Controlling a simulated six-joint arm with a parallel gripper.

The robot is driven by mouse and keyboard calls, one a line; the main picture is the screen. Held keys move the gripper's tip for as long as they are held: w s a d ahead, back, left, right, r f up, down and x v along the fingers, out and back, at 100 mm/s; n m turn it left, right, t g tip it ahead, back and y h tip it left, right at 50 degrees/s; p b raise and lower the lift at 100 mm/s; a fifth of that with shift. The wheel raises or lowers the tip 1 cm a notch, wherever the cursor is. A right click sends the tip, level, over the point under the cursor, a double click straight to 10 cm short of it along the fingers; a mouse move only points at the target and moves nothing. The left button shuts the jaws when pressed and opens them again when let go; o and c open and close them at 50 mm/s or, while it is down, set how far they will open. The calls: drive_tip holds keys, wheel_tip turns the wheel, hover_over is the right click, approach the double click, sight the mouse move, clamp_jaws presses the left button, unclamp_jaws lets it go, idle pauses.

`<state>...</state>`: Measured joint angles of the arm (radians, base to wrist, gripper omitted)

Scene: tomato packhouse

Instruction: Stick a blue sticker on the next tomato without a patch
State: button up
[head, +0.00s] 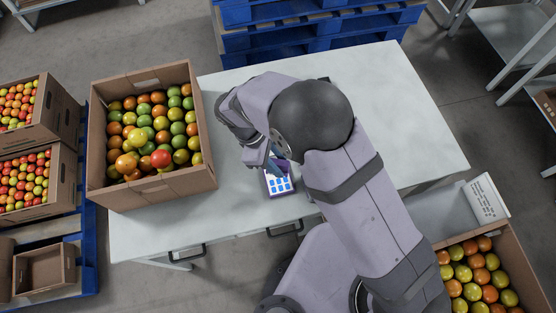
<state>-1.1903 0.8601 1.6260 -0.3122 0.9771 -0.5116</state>
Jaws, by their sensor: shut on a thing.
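My gripper (277,162) is low over the white table, at the far edge of a small purple holder with a white sheet of blue stickers (279,183). It is shut on what seems to be a blue sticker, mostly hidden by the fingers and arm. Whether this sticker is clear of the sheet cannot be told. A cardboard box (160,185) on the left holds red, orange, yellow and green tomatoes (148,125). A red tomato (160,158) lies high near its front. No blue patch can be made out on these tomatoes.
The white table (420,110) is bare at the right and back. Another tomato box (522,262) is at the lower right, beside a white labelled box (485,198). Smaller tomato boxes (62,115) stand at the far left. Blue pallets (310,30) are stacked behind the table.

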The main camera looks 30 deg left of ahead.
drive_tip(key=shift+f+b, duration=2.15)
drive_tip(key=shift+f, duration=0.55)
drive_tip(key=shift+s+f, duration=0.1)
drive_tip(key=shift+f, duration=0.5)
idle(0.5)
drive_tip(key=shift+r, duration=0.1)
drive_tip(key=shift+r+p, duration=2.8)
drive_tip(key=shift+r, duration=0.7)
